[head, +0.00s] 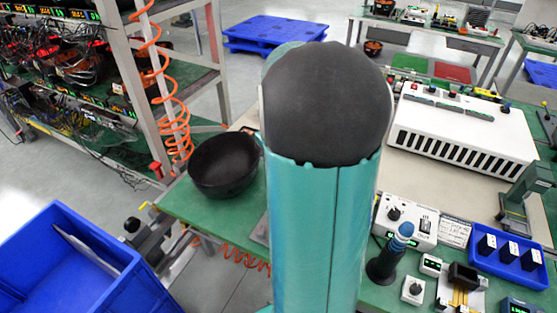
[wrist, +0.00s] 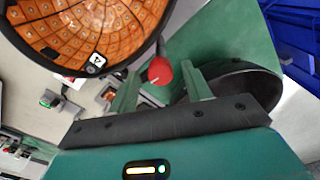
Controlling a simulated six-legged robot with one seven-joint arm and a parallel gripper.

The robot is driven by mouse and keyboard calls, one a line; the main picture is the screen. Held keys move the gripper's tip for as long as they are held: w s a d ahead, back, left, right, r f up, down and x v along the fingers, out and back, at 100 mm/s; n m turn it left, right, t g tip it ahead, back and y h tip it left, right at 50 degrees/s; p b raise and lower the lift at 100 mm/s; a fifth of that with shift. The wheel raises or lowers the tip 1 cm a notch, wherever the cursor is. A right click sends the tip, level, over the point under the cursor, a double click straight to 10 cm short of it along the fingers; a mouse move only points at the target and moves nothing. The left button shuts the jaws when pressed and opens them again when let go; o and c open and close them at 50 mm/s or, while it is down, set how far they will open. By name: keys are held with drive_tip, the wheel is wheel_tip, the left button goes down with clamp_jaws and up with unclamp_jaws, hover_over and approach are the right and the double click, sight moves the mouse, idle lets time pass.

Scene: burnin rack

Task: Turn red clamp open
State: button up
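A red rounded knob (wrist: 160,70), which looks like the red clamp's handle, shows in the wrist view beside the rim of a dark round fixture (wrist: 160,28) filled with orange tiles. My gripper (wrist: 160,84) is open, its two green fingers apart. The knob appears between the fingertips in the picture; I cannot tell whether either finger touches it. The clamp's lower part is mostly hidden. In the head view my large teal arm covers the middle of the bench, and neither the clamp nor the gripper can be made out.
A black bowl (head: 224,165) sits on the green bench, also right of the fingers in the wrist view (wrist: 240,85). A white slotted unit (head: 465,130) and a blue tray (head: 510,262) stand right.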

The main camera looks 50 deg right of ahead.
wheel_tip(320, 180, up, 14)
idle(0.7)
drive_tip(key=shift+f, duration=0.1)
idle(0.3)
drive_tip(key=s+a+r+n+t, duration=0.1)
drive_tip(key=a+n+t, duration=0.15)
drive_tip(key=a, duration=1.55)
drive_tip(key=s+a+f+t, duration=0.3)
drive_tip(key=s+a, duration=0.3)
drive_tip(key=a, duration=0.6)
drive_tip(key=shift+s+a+f+n, duration=0.15)
drive_tip(key=shift+s+a+n, duration=0.05)
drive_tip(key=shift+n, duration=0.15)
